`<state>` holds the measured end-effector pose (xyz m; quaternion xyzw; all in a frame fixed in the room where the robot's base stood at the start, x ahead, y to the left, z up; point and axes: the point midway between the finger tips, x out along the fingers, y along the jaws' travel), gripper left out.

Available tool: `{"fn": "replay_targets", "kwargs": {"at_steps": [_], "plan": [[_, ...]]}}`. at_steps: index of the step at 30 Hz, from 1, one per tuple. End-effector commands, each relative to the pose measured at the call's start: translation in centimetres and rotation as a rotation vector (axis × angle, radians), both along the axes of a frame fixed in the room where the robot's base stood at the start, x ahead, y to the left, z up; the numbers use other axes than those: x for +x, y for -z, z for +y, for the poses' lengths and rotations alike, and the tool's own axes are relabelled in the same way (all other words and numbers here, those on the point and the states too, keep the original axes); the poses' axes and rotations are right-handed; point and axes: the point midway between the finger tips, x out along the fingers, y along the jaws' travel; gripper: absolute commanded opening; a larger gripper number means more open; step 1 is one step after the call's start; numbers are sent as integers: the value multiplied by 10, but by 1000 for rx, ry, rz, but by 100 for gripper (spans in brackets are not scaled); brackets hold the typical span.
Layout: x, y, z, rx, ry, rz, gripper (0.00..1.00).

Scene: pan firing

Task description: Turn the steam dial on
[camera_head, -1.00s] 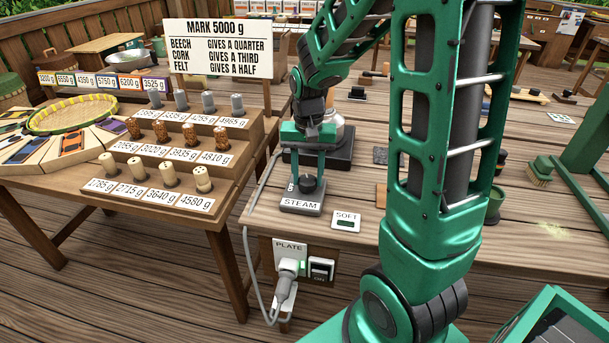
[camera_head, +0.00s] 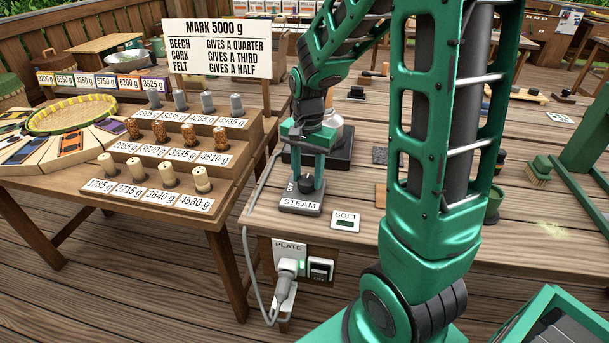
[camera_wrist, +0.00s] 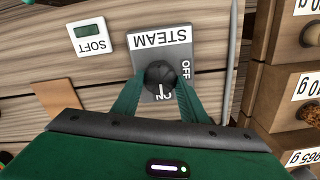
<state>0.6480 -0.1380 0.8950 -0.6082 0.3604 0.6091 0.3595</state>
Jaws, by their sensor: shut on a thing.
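The steam dial (camera_wrist: 160,73) is a round black knob on a grey plate marked STEAM (camera_wrist: 150,42). In the wrist view its white pointer line is at the ON label, which is partly covered; the OFF label is clear to the side. My gripper (camera_wrist: 160,82) is shut on the dial, with a green finger on each side of the knob. In the head view my gripper (camera_head: 306,183) reaches down over the STEAM plate (camera_head: 300,205) near the table's front left corner, and the dial (camera_head: 306,184) is partly hidden between its fingers.
A SOFT display (camera_head: 345,221) lies right of the STEAM plate. A PLATE socket with a plugged cable (camera_head: 288,268) and a switch (camera_head: 320,269) are on the table front. A dark hot plate (camera_head: 335,155) stands behind. A stepped rack of weights (camera_head: 180,165) stands left.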

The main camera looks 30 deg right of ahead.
Motion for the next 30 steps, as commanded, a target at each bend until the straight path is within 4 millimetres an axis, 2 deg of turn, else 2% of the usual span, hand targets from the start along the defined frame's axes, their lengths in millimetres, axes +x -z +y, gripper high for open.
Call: {"fn": "replay_targets", "kwargs": {"at_steps": [6,7,9,20,23,30], "plan": [[3,-1,2,3,-6,-7,17],[3,-1,2,3,-6,-7,46],[2,-1,2,2,-6,-6,58],[1,-5,1,1,-4,-3,58],[2,-16,1,0,-4,-7,58],[3,-60,1,1,-5,-8,58]]}}
